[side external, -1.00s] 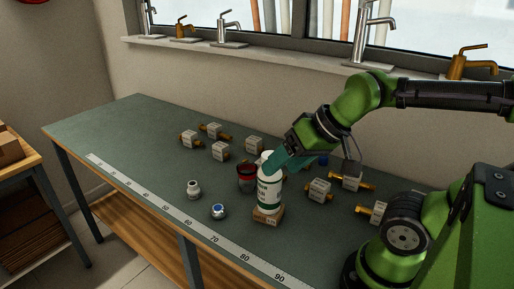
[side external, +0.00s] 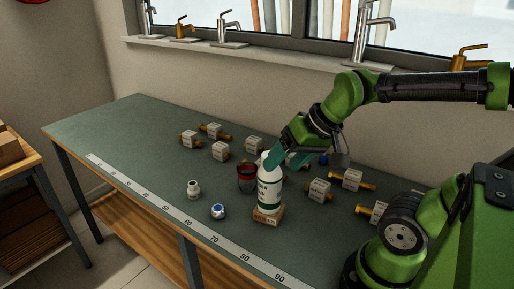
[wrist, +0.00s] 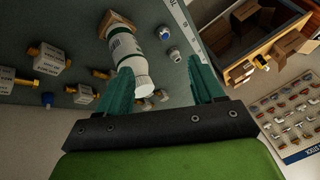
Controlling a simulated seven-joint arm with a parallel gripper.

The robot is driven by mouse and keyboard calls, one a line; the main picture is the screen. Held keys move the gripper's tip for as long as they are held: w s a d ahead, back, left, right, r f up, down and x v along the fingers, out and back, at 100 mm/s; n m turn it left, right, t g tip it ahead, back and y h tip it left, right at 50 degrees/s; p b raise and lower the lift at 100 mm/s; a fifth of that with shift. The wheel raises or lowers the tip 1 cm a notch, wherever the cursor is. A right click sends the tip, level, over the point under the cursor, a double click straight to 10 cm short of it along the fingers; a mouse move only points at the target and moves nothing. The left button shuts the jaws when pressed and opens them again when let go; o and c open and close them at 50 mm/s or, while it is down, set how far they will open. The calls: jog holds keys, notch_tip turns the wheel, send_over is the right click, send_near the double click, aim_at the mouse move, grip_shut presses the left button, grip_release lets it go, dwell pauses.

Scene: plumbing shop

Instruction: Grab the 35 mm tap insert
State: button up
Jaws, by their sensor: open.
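Several brass tap inserts with white labelled blocks lie on the green bench; one is at the right (side external: 319,190), others are behind it (side external: 352,179) and at the back left (side external: 214,130). Their labels are too small to read, so I cannot tell which is the 35 mm one. In the wrist view some labelled inserts lie at the left (wrist: 50,62). My gripper (side external: 284,161) has teal fingers and is tilted down behind the white bottle (side external: 268,188). In the wrist view my gripper (wrist: 160,72) is open, with nothing held; the bottle (wrist: 127,58) shows near its left finger.
A ruler strip (side external: 190,226) runs along the front edge. The bench's left end is clear.

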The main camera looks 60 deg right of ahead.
jog(key=w+d+m+g+h, duration=0.15)
jog(key=w+d, duration=0.45)
jog(key=d, duration=0.6)
jog(key=n+g, duration=0.5)
send_over(324, 156)
notch_tip(324, 156, down, 6)
jog(key=f, duration=1.6)
jog(key=shift+w+d+f, duration=0.1)
jog(key=shift+d+f, duration=0.15)
jog(key=shift+f, duration=0.05)
jog(key=c, duration=1.1)
